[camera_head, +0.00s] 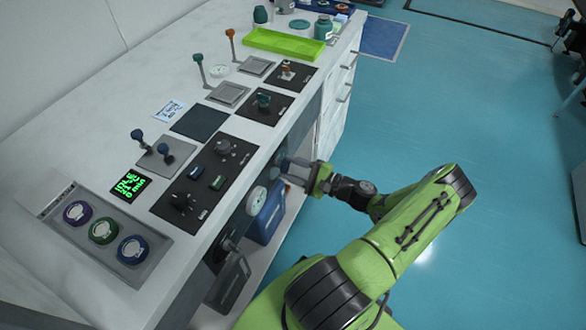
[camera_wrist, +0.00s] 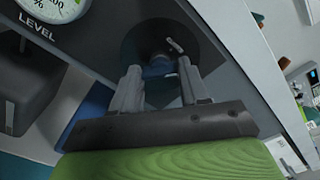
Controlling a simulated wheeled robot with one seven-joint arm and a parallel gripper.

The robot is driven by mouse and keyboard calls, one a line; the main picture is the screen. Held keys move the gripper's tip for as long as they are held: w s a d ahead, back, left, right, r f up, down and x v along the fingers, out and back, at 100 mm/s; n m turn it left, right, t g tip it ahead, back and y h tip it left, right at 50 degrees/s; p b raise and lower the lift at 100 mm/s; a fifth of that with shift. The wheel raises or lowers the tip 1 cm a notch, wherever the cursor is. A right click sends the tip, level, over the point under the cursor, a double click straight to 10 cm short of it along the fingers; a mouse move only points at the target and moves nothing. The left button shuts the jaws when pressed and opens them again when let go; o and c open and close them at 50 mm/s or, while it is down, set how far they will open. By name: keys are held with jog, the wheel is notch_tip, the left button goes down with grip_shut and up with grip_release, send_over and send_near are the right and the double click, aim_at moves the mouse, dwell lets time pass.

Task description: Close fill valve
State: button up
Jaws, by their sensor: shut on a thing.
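A small blue knob (camera_wrist: 158,70) on a round dark disc (camera_wrist: 172,42) shows in the wrist view, on the front panel under the counter; I take it as the fill valve. My gripper (camera_wrist: 162,80) is shut on this knob, one finger on each side. The fingers hide part of the knob. A white mark shows on the disc above it. In the head view my gripper (camera_head: 288,166) reaches the cabinet front from the right, and the knob is hard to make out there.
A round LEVEL gauge (camera_head: 256,200) is left of my gripper, also in the wrist view (camera_wrist: 56,6). A blue container (camera_head: 266,222) stands below in the open cabinet. Counter panels (camera_head: 208,182) with knobs and a green tray (camera_head: 283,43) are above. The floor (camera_head: 450,130) at right is clear.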

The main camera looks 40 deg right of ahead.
jog(key=shift+n+b, duration=0.65)
jog(key=shift+n, duration=3.05)
jog(key=o, duration=1.1)
jog(key=shift+c, duration=0.2)
jog(key=p+v, duration=0.1)
jog(key=v, duration=1.4)
jog(key=shift+s+p, duration=0.35)
jog(key=shift+s, duration=0.05)
jog(key=shift+d, duration=0.1)
